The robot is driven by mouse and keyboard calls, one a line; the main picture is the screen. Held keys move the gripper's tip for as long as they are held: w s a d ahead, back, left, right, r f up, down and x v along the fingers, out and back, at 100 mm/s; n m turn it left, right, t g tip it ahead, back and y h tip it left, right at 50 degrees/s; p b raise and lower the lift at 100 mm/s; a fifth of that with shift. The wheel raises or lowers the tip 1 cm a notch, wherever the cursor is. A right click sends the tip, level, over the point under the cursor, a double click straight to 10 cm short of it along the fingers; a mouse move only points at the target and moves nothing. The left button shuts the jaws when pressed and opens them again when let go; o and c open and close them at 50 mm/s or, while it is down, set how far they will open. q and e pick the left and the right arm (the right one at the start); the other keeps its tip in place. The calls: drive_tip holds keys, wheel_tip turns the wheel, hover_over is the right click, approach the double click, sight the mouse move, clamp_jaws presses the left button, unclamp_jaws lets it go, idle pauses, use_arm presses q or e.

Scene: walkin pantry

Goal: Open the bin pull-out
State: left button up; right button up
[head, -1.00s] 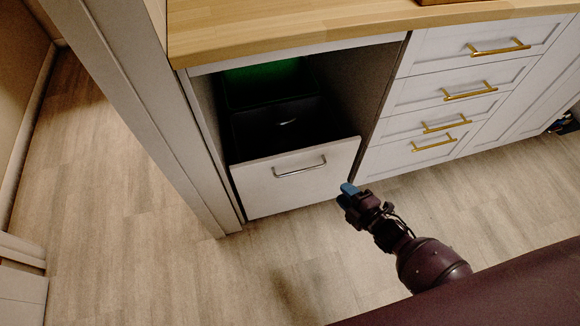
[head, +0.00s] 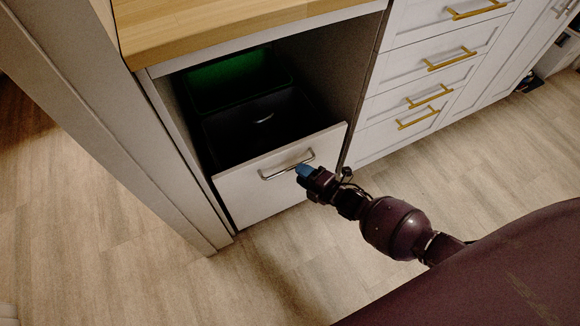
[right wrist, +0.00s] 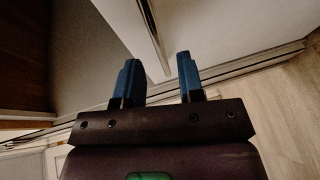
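The bin pull-out has a white front panel (head: 250,196) with a silver bar handle (head: 270,176). It stands partly out of the cabinet in the head view. Behind the panel are a dark bin (head: 235,131) and a green-lit bin (head: 228,80). My right gripper (head: 303,171) has its blue fingertips at the right end of the handle; I cannot tell whether they touch it. In the right wrist view its two fingers (right wrist: 159,78) are apart, with a pale edge running between them. My left gripper is not in view.
A wooden counter (head: 215,25) lies above the pull-out. White drawers with gold handles (head: 452,59) stand to the right, and a pale upright panel (head: 110,130) to the left. The floor (head: 280,265) in front is clear.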

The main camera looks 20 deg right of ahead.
sight(291, 168)
drive_tip(key=shift+b+x, duration=0.5)
drive_tip(key=shift+x, duration=1.8)
clamp_jaws()
